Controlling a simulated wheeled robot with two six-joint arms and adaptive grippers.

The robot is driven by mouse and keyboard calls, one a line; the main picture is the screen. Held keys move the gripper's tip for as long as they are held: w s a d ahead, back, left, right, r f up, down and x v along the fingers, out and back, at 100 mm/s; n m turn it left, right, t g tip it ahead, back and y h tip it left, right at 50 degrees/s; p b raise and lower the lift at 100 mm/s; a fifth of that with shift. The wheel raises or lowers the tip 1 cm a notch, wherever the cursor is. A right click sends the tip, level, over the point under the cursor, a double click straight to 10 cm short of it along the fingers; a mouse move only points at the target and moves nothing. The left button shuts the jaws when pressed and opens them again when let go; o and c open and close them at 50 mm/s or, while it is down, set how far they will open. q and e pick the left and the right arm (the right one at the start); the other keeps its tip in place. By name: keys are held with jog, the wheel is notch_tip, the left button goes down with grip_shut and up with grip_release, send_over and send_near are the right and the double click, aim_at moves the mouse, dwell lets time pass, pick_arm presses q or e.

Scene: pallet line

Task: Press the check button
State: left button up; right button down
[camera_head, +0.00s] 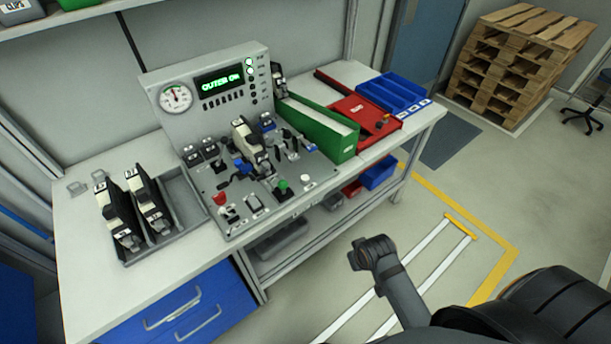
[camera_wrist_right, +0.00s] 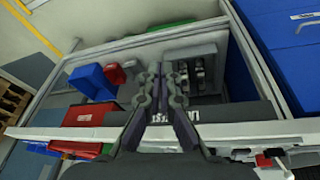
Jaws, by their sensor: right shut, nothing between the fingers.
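The grey test panel (camera_head: 262,200) stands on the bench with a gauge (camera_head: 176,97) and a lit display (camera_head: 219,83) that seems to read "OUTER OK". Its lower face carries a green button (camera_head: 282,187), a white button (camera_head: 305,179) and a red control (camera_head: 219,199). I cannot read which is the check button. A black-and-white device (camera_head: 245,140) sits in the panel's middle. My right gripper (camera_wrist_right: 160,75) is shut and empty in the wrist view, before the bench front; in the head view my right arm is low, away from the panel. My left gripper is not in view.
A grey tray (camera_head: 185,200) at left holds two similar devices. A green bin (camera_head: 318,128), red tray (camera_head: 377,122) and blue bin (camera_head: 393,92) stand right of the panel. Bins sit on the lower shelf, including a blue one (camera_wrist_right: 92,82). Stacked pallets (camera_head: 520,60) stand behind.

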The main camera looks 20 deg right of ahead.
jog(key=w+a+r+t+y, duration=0.1)
jog(key=w+a+r, duration=0.1)
jog(key=w+r, duration=0.45)
notch_tip(320, 180, up, 9)
jog(key=m+t+y, duration=0.4)
send_over(307, 179)
jog(key=shift+w+f+p, duration=0.15)
jog(key=shift+p, duration=0.2)
notch_tip(307, 179, down, 8)
jog(key=b, duration=0.8)
jog(key=shift+f, duration=0.4)
jog(key=shift+f, duration=0.1)
